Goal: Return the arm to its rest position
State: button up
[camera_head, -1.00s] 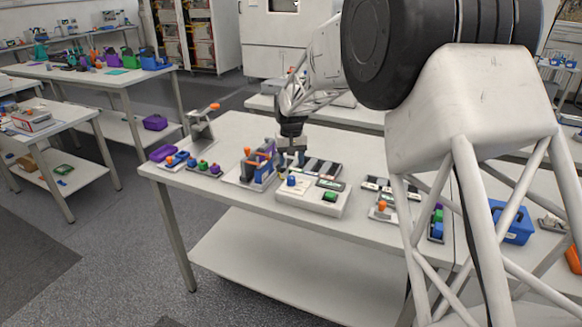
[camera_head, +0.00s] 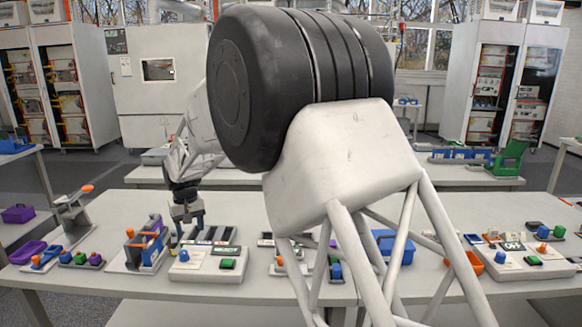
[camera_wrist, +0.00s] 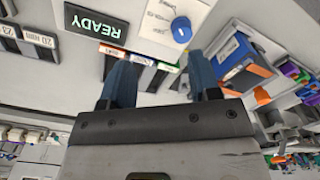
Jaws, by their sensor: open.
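My gripper (camera_head: 187,220) is above the white table (camera_head: 105,213), pointing down, between the orange-and-blue fixture and the cycler box. In the wrist view its two blue fingers (camera_wrist: 160,85) are apart with nothing held between them. The white cycler box (camera_head: 206,266) has a blue knob and a green button. The wrist view shows its lit READY screen (camera_wrist: 97,24) and blue knob (camera_wrist: 181,29). The fixture (camera_head: 142,247) with orange and blue parts stands just left of the gripper. My arm hides part of the table's middle.
Dark battery trays (camera_head: 211,235) lie behind the cycler box. A purple tray (camera_head: 27,252) and small coloured knobs (camera_head: 80,258) are at the left. A lever press (camera_head: 73,213) stands at the back left. Air above the table's left is clear.

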jog(key=s+d+r+m, duration=0.1)
jog(key=s+d+r, duration=0.35)
jog(key=d, duration=0.65)
jog(key=s+d+r+m+t, duration=0.1)
jog(key=s+d+r, duration=0.4)
jog(key=d, duration=0.5)
jog(key=s+d+r+m, duration=0.1)
jog(key=s+d+r, duration=0.4)
jog(key=d, duration=0.6)
jog(key=s+d+f+m, duration=0.1)
jog(key=s+d+f, duration=0.1)
jog(key=s+d, duration=0.4)
jog(key=s+d+f+m+t, duration=0.1)
jog(key=s+d, duration=0.5)
jog(key=s, duration=0.8)
jog(key=s+d+f+m, duration=0.1)
jog(key=s+d+f, duration=0.1)
jog(key=s+d, duration=0.4)
jog(key=s, duration=0.3)
jog(key=shift+s+d+f+m, duration=0.4)
